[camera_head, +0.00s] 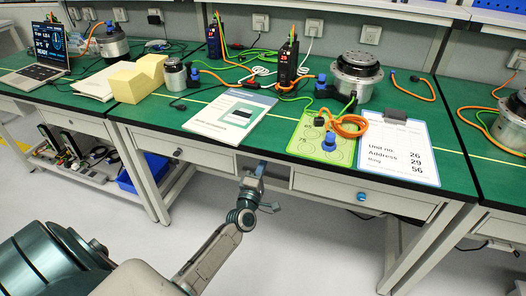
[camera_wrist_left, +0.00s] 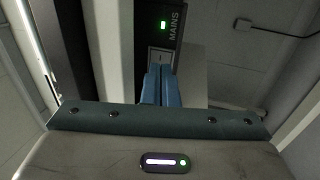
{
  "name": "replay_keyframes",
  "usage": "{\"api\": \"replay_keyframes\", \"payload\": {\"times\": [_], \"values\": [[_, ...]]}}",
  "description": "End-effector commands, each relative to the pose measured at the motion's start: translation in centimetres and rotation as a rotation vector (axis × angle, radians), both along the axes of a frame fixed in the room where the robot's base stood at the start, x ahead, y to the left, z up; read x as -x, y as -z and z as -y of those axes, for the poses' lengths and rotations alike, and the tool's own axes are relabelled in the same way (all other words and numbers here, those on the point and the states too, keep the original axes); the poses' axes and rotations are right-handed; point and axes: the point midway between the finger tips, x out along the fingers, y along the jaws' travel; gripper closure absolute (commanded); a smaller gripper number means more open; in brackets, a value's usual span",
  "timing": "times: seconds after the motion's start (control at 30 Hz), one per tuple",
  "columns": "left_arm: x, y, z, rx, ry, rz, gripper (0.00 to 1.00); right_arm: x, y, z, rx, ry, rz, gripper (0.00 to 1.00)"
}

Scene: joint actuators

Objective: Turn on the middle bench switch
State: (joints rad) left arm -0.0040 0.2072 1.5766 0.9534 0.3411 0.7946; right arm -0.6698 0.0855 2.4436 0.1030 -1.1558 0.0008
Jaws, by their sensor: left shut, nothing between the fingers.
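The middle bench (camera_head: 160,112) has a green top and a pale frame with drawers. In the left wrist view a dark switch box (camera_wrist_left: 178,45) reads MAINS and has a lit green lamp (camera_wrist_left: 163,25). Below the lamp is a pale rocker switch (camera_wrist_left: 161,57). My left gripper (camera_head: 261,168) is at the bench's front edge, low between the two drawers. Its blue fingers (camera_wrist_left: 161,71) are shut and empty, their tips right at the lower part of the switch. I cannot tell whether they touch it. In the head view I cannot make out the switch box. My right gripper is not in view.
The drawer with a blue knob (camera_head: 361,197) is right of my gripper, another drawer (camera_head: 178,152) left. On the bench are a booklet (camera_head: 232,115), yellow blocks (camera_head: 138,80), a metal actuator (camera_head: 356,75) and cables. The floor in front is clear.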

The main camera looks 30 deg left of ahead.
Motion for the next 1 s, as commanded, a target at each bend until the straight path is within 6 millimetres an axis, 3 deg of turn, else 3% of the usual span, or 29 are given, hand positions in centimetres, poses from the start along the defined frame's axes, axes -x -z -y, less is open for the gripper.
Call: {"api": "replay_keyframes", "payload": {"times": [0.7,1.0], "values": [[5.5,1.5,1.3,-0.001,0.000,-0.001,1.00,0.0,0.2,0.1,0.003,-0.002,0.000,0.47],[6.1,1.5,1.4,0.000,-0.001,0.001,1.00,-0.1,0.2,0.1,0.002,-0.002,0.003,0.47]]}}
